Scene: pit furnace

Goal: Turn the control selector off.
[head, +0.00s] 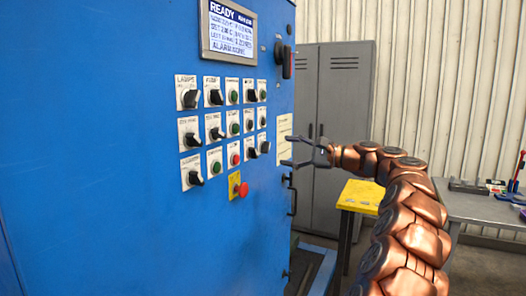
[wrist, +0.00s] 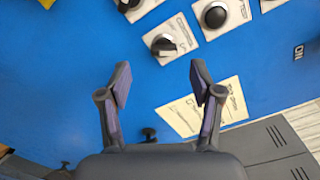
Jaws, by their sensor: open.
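The blue cabinet front (head: 120,150) carries rows of black rotary selectors and push buttons on white label plates. Black selectors include one at top left (head: 188,98), one at bottom left (head: 195,178) and one at bottom right (head: 265,147). My gripper (head: 289,151) is open and empty, just right of the panel's rows. In the wrist view, a black selector (wrist: 164,45) shows beyond and between the open fingertips (wrist: 158,80), apart from them.
A lit display (head: 230,33) sits above the rows. A red emergency button (head: 242,189) on a yellow plate is below them. A paper sheet (head: 284,138) is beside my gripper. Grey lockers (head: 345,85), a yellow-topped stand (head: 360,195) and a grey table (head: 480,208) stand to the right.

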